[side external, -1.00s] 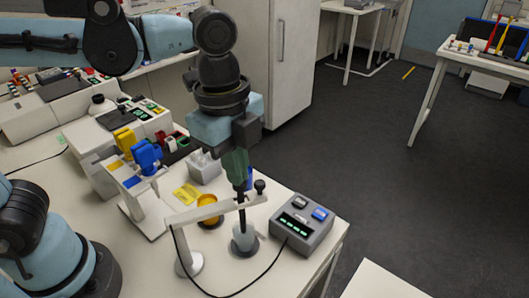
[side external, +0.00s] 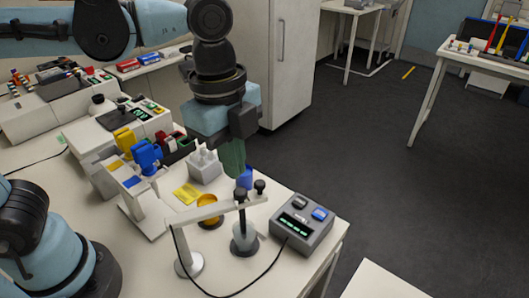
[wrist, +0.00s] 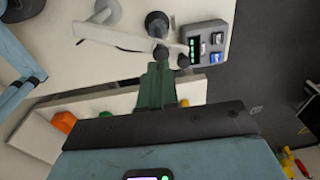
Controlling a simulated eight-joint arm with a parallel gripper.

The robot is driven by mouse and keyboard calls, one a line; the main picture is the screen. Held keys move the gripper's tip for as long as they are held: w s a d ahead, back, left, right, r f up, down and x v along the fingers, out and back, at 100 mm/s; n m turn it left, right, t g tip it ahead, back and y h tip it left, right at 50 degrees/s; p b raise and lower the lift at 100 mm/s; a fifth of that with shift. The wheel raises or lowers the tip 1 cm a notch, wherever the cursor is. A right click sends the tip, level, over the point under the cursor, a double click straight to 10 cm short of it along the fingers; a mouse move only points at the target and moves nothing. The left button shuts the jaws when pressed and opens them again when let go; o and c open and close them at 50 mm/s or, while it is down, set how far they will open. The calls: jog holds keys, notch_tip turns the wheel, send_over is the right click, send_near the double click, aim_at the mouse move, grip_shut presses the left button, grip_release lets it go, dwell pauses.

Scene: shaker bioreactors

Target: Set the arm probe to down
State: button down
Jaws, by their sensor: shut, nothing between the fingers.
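The arm probe (side external: 242,213) is a thin black rod with a dark knob, hanging upright in a white arm on a round-based stand (side external: 189,262). A second dark knob tops the arm's right end. Below the rod is a small pale vessel (side external: 243,238) on a dark base; the rod's lower end appears to reach into it, though its exact depth is unclear. My gripper (side external: 232,168) has green fingers, shut and empty, above and slightly left of the probe knob. In the wrist view my gripper (wrist: 158,70) points toward the probe knob (wrist: 161,54), seemingly apart from it.
A grey meter box (side external: 303,222) with green displays and a blue button stands right of the probe. A black cable loops in front of the stand. A yellow dish (side external: 209,213), a pale grey block (side external: 204,168) and blue and yellow clamp-like devices (side external: 146,155) stand left.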

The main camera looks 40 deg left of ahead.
aim_at(239, 191)
notch_tip(239, 191, up, 10)
jog(key=shift+s+a+r, duration=0.2)
jog(key=shift+s+a, duration=0.05)
jog(key=shift+a, duration=0.1)
dwell(0.4)
jog(key=f, duration=0.9)
jog(key=d+f, duration=0.1)
jog(key=f, duration=0.4)
jog(key=shift+w, duration=0.3)
notch_tip(239, 191, up, 14)
jog(key=a, duration=0.1)
jog(key=f, duration=0.9)
jog(key=d+f, duration=0.1)
jog(key=f, duration=0.3)
jog(key=shift+f, duration=0.4)
notch_tip(239, 191, up, 17)
jog(key=shift+s+a+f, duration=0.15)
jog(key=shift+s+a, duration=0.1)
jog(key=shift+a, duration=0.2)
dwell(0.3)
